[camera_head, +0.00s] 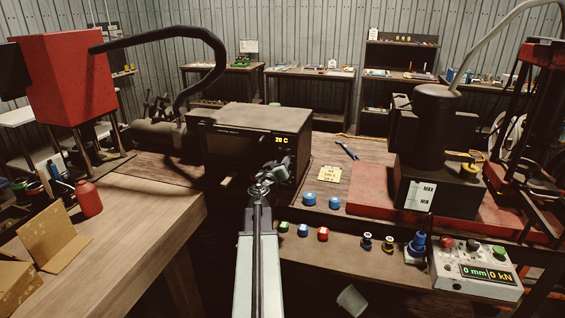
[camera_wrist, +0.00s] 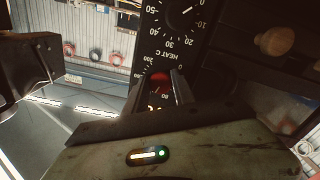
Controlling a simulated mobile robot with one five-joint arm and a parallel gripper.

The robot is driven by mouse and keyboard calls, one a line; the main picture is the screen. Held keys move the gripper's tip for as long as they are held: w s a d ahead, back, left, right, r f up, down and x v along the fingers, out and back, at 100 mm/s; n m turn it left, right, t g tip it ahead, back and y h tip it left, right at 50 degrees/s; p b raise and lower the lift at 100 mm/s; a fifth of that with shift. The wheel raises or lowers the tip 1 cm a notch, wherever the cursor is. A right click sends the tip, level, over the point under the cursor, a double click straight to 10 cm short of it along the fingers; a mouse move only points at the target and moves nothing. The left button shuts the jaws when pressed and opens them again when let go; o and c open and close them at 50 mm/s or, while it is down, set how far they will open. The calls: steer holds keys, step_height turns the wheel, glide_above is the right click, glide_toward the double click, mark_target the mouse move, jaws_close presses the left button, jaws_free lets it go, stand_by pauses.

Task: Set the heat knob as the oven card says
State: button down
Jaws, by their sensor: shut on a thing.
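The oven (camera_head: 225,150) is a dark box on the bench in the head view, its display reading 20 C. My gripper (camera_head: 274,172) is at the right part of its front, hiding the controls there. In the wrist view my gripper (camera_wrist: 161,82) is shut on a small red part, apparently the heat knob (camera_wrist: 160,76), beside the upside-down "HEAT C" label. Its pointer is hidden. Another dial (camera_wrist: 182,14) with a white pointer lies at the top of that view. A yellow card (camera_head: 329,174) lies right of the oven; its writing is too small to read.
Blue, green and red fittings (camera_head: 303,229) stand along the bench's front edge. A red-based machine (camera_head: 440,150) and a control box (camera_head: 474,270) are at the right. A red bottle (camera_head: 88,198) and cardboard (camera_head: 50,238) stand on the left bench.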

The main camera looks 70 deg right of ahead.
steer(key=shift+m, duration=1)
steer(key=c, duration=1.1)
jaws_free()
steer(key=shift+a, duration=0.1)
steer(key=a, duration=0.7)
steer(key=shift+s+a, duration=0.2)
steer(key=shift+a, duration=0.1)
